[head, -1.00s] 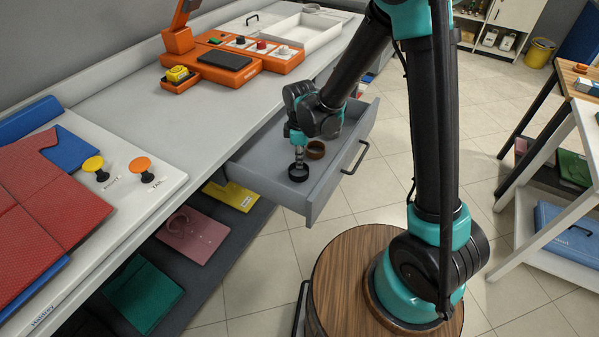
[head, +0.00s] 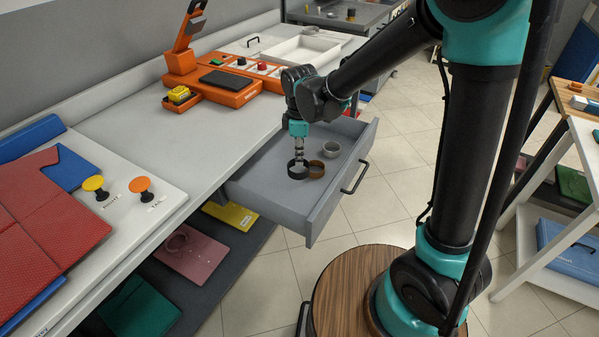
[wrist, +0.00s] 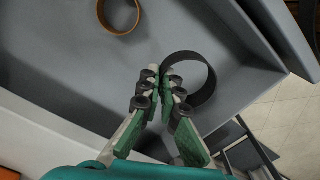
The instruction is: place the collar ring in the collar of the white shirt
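A black ring (head: 298,171) is held at its wall by my gripper (head: 299,159), above the open grey drawer (head: 264,188). In the wrist view my gripper (wrist: 158,72) has its fingertips close together at the left wall of the black ring (wrist: 207,77). A brown ring (head: 316,168) lies in the drawer close to the black one; it also shows in the wrist view (wrist: 104,20). A grey round ring or cup (head: 331,149) sits behind it. Which is the collar ring is not marked. I cannot make out a white shirt.
Left on the counter lie a red folded panel (head: 45,215) and a white board (head: 165,198) with yellow and orange knobs. An orange machine (head: 228,92) stands behind. The counter's middle is bare. The drawer handle (head: 355,178) juts out over the floor.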

